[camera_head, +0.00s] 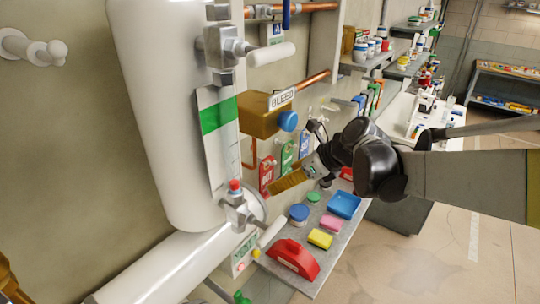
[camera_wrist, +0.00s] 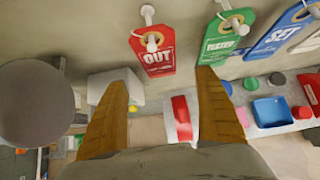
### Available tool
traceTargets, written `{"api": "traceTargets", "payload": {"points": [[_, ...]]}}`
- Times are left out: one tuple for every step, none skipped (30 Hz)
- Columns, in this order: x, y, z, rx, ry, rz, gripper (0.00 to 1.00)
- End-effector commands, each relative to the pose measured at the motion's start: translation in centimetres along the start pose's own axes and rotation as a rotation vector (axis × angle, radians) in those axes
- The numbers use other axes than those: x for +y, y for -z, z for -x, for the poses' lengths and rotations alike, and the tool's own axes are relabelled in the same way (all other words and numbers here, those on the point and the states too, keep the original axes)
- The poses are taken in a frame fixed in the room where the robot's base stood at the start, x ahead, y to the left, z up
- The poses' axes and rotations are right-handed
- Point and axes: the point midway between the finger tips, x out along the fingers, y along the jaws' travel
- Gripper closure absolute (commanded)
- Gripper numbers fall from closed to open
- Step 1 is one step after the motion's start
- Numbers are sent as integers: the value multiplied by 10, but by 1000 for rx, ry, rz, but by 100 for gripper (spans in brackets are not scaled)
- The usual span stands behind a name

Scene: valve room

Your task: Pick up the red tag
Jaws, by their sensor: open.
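The red tag (camera_head: 266,174) hangs on the wall in the camera_head view, left of a green tag and a blue tag. In the camera_wrist view the red tag (camera_wrist: 150,57) reads "OUT" and hangs from a white peg. My gripper (camera_head: 272,188) has brown-orange fingers and is beside the red tag's lower part in the camera_head view. In the camera_wrist view my gripper (camera_wrist: 165,78) is open, with nothing between its fingers. The tag hangs ahead, near the top of the gap. I cannot tell whether a finger touches it.
A green tag (camera_wrist: 226,36) and a blue tag (camera_wrist: 284,30) hang to the right. A large white pipe (camera_head: 170,110) stands at left. Below, a grey shelf (camera_head: 338,240) holds a red block (camera_head: 293,260), a blue tray (camera_head: 344,204) and sponges. A brass box (camera_head: 262,113) sits above.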

Motion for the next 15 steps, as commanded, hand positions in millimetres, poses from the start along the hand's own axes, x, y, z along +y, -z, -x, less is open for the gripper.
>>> {"api": "traceTargets", "payload": {"points": [[0, 1, -11, 0, -1, 2, 19], [0, 1, -16, 0, -1, 2, 19], [0, 1, -23, 1, -1, 3, 19], [0, 1, -28, 1, -1, 4, 19], [0, 2, -32, 2, -1, 4, 19], [0, 2, -36, 2, 0, 4, 19], [0, 2, -39, 2, 1, 4, 19], [0, 2, -41, 1, 1, 3, 19], [0, 2, -43, 1, 1, 3, 19], [0, 2, -46, 1, 1, 4, 19], [0, 2, -49, 1, 1, 4, 19], [0, 2, -53, 1, 1, 5, 19], [0, 3, -58, 1, 1, 5, 19], [0, 3, -63, 1, 0, 5, 19], [-1, 4, -70, 1, 0, 6, 19]]}}
